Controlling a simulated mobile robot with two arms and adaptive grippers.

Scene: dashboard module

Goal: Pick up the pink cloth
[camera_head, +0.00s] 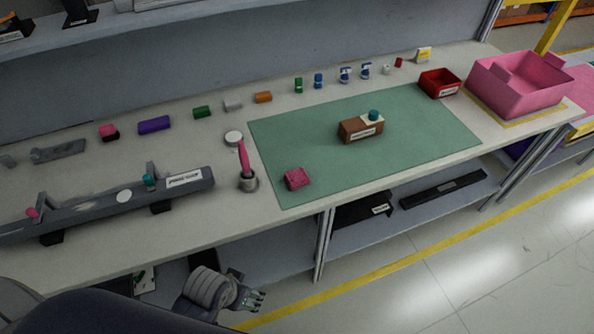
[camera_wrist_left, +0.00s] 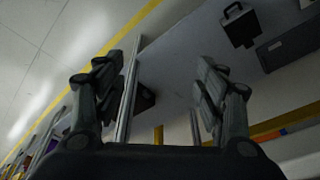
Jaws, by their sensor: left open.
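A folded pink cloth (camera_head: 297,178) lies on the near left part of the green mat (camera_head: 400,170), close to the table's front edge. My left gripper (camera_head: 256,300) is in front of the table and lower than its top, apart from the cloth. In the left wrist view my left gripper (camera_wrist_left: 155,95) is open, with nothing between its fingers. The cloth does not show in that view. My right gripper is not in view.
A brown box (camera_head: 361,129) sits mid-mat. A long grey dashboard module (camera_head: 100,206) is at left, a pink bin (camera_head: 518,85) at far right. The mat around the cloth is clear.

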